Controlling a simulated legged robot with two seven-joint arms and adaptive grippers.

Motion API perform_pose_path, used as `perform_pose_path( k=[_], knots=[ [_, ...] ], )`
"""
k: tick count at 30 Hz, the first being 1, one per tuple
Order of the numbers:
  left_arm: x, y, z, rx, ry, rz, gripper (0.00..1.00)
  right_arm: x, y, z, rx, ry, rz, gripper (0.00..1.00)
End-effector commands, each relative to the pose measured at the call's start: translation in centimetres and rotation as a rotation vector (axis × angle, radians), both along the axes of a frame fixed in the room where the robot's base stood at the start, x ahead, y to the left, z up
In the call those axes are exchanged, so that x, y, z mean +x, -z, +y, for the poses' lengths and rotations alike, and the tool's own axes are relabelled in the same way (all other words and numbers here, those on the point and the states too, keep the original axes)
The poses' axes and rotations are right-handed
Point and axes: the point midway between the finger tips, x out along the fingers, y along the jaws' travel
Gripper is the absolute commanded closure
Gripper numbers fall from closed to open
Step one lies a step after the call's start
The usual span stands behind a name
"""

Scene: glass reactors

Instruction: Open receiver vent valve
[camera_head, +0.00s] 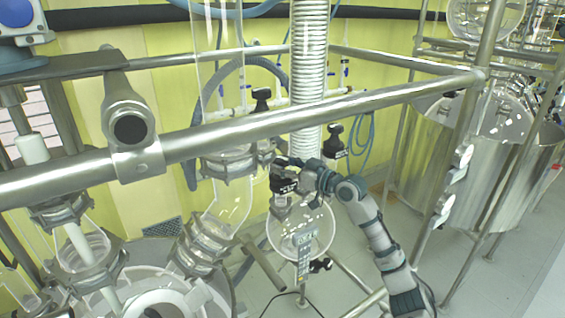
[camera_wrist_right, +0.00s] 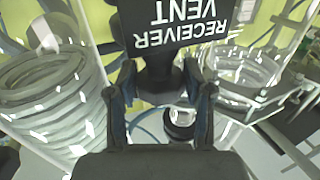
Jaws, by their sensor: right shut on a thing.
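The receiver vent valve has a black handle (camera_wrist_right: 160,82) and a black label plate (camera_wrist_right: 185,25) reading "RECEIVER VENT", upside down in the right wrist view. My right gripper (camera_wrist_right: 160,100) has one finger on each side of the handle and is shut on it. In the head view my right gripper (camera_head: 290,170) reaches in from the lower right to the dark valve (camera_head: 283,185), above the round glass receiver (camera_head: 300,232). The gripper partly hides the valve there. My left gripper is not in view.
A steel rail (camera_head: 250,130) crosses in front of the glassware. The coiled condenser (camera_head: 308,70) stands just behind the gripper. Other black valve handles (camera_head: 261,98) (camera_head: 332,140) are close by. A steel vessel (camera_head: 430,150) stands at the right, with open floor before it.

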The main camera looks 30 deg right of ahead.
Motion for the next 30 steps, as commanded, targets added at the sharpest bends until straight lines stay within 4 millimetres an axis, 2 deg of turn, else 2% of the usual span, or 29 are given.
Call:
perform_pose_path(
  k=[18,19,21,30],
  knots=[
    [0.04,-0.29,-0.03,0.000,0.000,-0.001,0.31,-0.03,-0.39,-0.28,0.000,-0.034,-0.008,0.84],
    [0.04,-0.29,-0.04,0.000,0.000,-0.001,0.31,-0.03,-0.39,-0.27,0.000,-0.034,-0.008,0.42],
    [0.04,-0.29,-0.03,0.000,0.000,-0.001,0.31,-0.01,-0.34,-0.24,0.000,-0.035,-0.007,0.24],
    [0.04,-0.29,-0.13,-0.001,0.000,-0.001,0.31,0.16,-0.06,-0.20,0.000,-0.035,-0.001,0.24]
  ],
)
